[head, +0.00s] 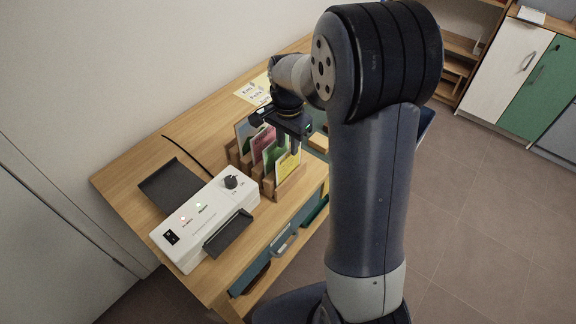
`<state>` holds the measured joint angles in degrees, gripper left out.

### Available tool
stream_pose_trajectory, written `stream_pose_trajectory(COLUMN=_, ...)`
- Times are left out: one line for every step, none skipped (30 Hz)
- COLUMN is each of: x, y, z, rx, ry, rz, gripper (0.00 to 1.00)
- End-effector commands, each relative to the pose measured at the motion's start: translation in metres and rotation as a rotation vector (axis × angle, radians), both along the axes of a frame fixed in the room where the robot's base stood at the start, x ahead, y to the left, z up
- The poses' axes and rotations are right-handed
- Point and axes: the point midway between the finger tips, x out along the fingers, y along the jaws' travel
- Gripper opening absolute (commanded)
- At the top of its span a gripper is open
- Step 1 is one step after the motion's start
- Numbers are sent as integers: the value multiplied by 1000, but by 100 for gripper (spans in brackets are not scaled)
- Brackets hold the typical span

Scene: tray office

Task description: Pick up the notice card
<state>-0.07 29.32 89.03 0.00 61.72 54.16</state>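Several coloured cards stand upright in a wooden rack on the table; I cannot tell from here which one is the notice card. A yellow card (288,165) is at the front, with a pink card (262,141) and a pale green-edged card (243,133) further back. The wooden rack (269,188) has slotted dividers. My gripper (289,144) points down over the rack, close to the tops of the front cards. Its fingers are small and dark, and whether they touch or hold a card is hidden.
A white machine (205,219) with a knob, lights and dark trays (172,186) stands left of the rack. A yellow printed sheet (254,91) lies behind my arm. The wooden table (128,178) is bare at its left end. Cabinets (507,70) stand far right.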

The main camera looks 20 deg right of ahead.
Motion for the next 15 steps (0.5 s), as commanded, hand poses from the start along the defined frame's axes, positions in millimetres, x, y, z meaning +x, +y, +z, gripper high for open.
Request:
stream_pose_trajectory(x=-1, y=0, z=-6, rx=0, ry=1, rz=0, gripper=29)
stream_pose_trajectory(x=-1, y=0, z=-8, rx=0, ry=1, rz=0, gripper=29)
stream_pose_trajectory(x=-1, y=0, z=-10, rx=0, ry=1, rz=1, gripper=29)
stream_pose_trajectory(x=-1, y=0, z=-12, rx=0, ry=1, rz=1, gripper=29)
stream_pose_trajectory(x=-1, y=0, z=-14, rx=0, ry=1, rz=1, gripper=29)
stream_pose_trajectory(x=-1, y=0, z=-17, rx=0, ry=1, rz=1, gripper=29)
stream_pose_trajectory(x=-2, y=0, z=-21, rx=0, ry=2, rz=1, gripper=29)
stream_pose_trajectory(x=-2, y=-1, z=-25, rx=0, ry=4, rz=1, gripper=29)
stream_pose_trajectory(x=-3, y=-1, z=-32, rx=0, ry=5, rz=1, gripper=29)
stream_pose_trajectory(x=-3, y=-1, z=-37, rx=0, ry=5, rz=1, gripper=29)
stream_pose_trajectory(x=-3, y=-1, z=-41, rx=0, ry=4, rz=1, gripper=29)
stream_pose_trajectory(x=-3, y=-1, z=-48, rx=0, ry=4, rz=1, gripper=29)
stream_pose_trajectory(x=-3, y=-1, z=-52, rx=0, ry=4, rz=2, gripper=29)
stream_pose_trajectory(x=-3, y=-1, z=-55, rx=0, ry=3, rz=2, gripper=29)
stream_pose_trajectory(x=-3, y=-1, z=-58, rx=0, ry=1, rz=2, gripper=29)
